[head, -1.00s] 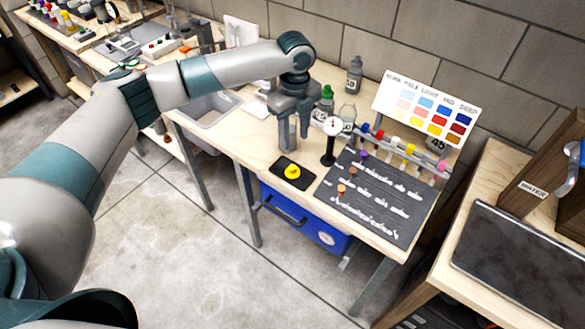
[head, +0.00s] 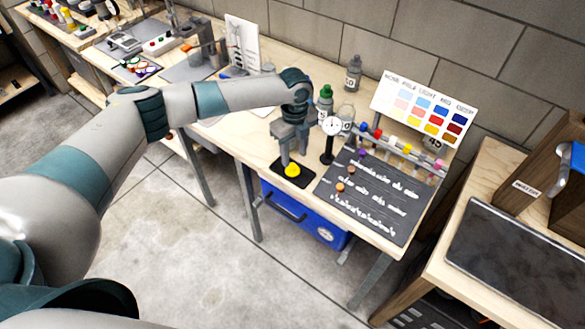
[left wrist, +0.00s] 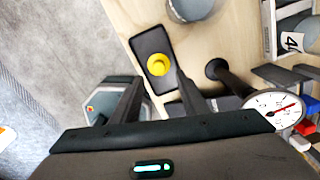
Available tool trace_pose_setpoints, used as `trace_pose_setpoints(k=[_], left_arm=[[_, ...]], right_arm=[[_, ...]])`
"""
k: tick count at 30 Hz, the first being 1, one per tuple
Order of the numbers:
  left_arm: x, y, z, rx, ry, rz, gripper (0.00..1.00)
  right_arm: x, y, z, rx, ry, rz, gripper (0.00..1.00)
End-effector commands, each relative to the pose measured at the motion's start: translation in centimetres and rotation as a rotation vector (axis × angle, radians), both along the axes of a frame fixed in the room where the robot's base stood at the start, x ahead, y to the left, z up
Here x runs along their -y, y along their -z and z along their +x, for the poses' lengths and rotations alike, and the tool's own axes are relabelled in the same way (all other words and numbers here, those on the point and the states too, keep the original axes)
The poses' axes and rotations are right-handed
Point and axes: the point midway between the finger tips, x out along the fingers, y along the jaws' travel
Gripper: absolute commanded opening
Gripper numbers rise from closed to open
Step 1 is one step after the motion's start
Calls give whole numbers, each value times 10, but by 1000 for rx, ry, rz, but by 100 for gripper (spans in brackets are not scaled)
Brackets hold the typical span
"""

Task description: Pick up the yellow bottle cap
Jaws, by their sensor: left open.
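The yellow bottle cap (head: 292,170) sits on a small black mat (head: 304,179) near the front edge of the wooden workbench. The cap also shows in the left wrist view (left wrist: 158,64), lying near the tips of the two fingers. My left gripper (head: 293,156) is open and points down at the cap from just above. In the left wrist view its fingers (left wrist: 155,72) are apart, one toward each side of the cap. I cannot tell whether they touch it. My right gripper is not in view.
A dial gauge on a black stand (head: 332,127) stands close right of the gripper. Bottles (head: 325,100) stand behind it. A dark labelled board (head: 375,200) lies to the right, with a colour chart (head: 425,105) behind. A blue bin (head: 300,218) is under the bench.

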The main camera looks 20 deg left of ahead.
Motion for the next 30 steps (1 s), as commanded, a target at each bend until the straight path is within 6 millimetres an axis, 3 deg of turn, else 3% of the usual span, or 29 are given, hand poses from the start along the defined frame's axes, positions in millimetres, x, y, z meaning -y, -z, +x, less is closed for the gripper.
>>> trace_pose_setpoints(k=[8,15,29,30], left_arm=[[-5,24,1,-3,-1,2,41],[-4,47,1,-1,-1,1,41],[-5,48,1,-1,-1,1,41],[-5,48,1,-1,-1,1,34]], right_arm=[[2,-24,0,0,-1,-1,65],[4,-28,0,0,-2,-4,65],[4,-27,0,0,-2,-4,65],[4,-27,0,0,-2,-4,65]])
